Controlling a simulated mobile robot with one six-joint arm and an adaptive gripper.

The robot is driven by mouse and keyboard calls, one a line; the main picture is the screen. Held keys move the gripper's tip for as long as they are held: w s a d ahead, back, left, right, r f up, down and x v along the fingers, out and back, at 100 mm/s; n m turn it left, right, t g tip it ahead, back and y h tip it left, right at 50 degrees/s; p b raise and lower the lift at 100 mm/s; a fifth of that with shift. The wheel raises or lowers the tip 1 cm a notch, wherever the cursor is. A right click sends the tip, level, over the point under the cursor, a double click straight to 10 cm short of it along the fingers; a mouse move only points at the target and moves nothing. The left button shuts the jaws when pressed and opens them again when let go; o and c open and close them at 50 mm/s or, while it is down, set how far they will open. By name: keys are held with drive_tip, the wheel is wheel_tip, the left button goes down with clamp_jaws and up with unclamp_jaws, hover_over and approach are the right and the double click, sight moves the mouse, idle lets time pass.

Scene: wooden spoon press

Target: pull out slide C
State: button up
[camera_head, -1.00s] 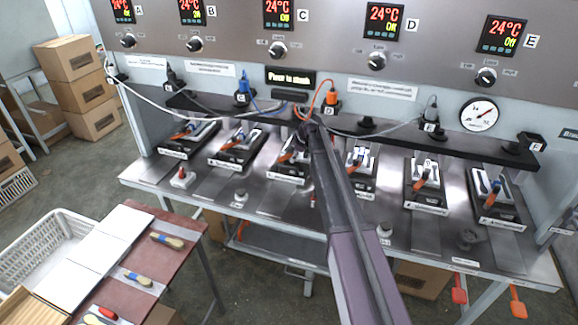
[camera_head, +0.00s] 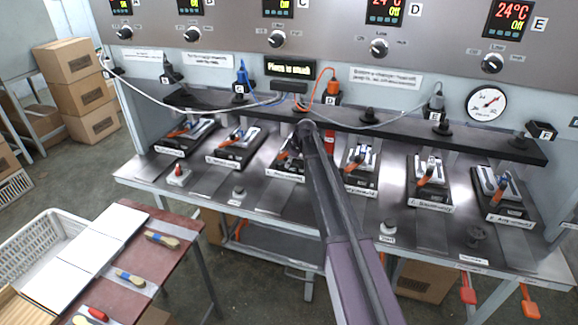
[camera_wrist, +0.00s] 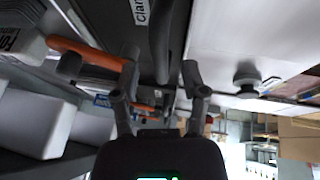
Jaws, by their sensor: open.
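The third press station from the left (camera_head: 288,172) has a dark base and a pale front label. I take it to be station C, but its own letter cannot be read. Its slide is mostly hidden behind my arm. My gripper (camera_head: 300,133) is over this station's right side in the head view. A partly readable white label (camera_wrist: 140,12) lies beyond the fingers.
A black shelf (camera_head: 390,128) with plugs and cables runs above the stations. Other stations stand close on both sides, such as the one on the right (camera_head: 362,165). A red table (camera_head: 125,262) with brushes and a white basket (camera_head: 35,245) are front left.

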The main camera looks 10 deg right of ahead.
drive_tip(key=shift+w+f, duration=0.1)
drive_tip(key=shift+f, duration=0.25)
clamp_jaws()
drive_tip(key=shift+a, duration=0.1)
